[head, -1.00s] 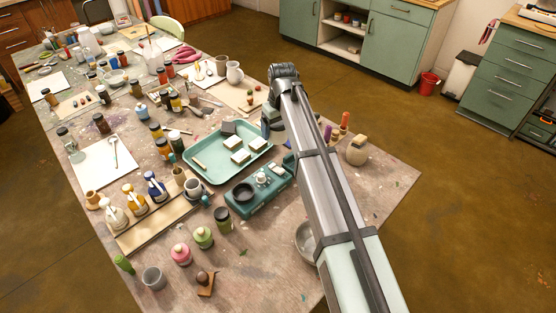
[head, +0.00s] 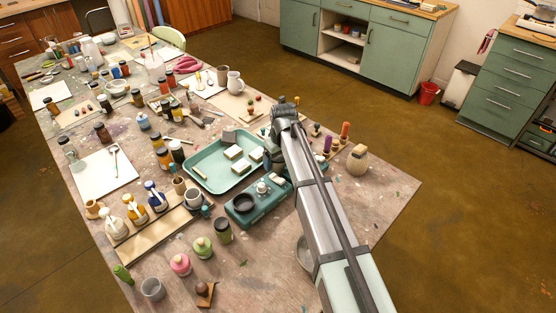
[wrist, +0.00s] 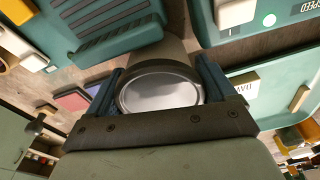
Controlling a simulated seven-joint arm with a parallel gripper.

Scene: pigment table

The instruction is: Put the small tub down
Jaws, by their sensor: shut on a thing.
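The small tub (wrist: 160,92) shows in the wrist view as a dark greyish body with a round, pale grey end facing the camera. My gripper (wrist: 159,68) is shut on it, with one blue finger on each side. In the head view my gripper end (head: 274,158) is over the table, by the right end of the teal tray (head: 191,169). My arm hides the tub and the fingertips there. I cannot tell how far the tub is above the table.
A teal device (head: 262,209) with a dark ring stands in front of the tray. Cream blocks (head: 241,167) lie in the tray. Upright coloured handles (head: 345,132) and a rounded beige pot (head: 357,160) stand right of my arm. The table's right front is largely clear.

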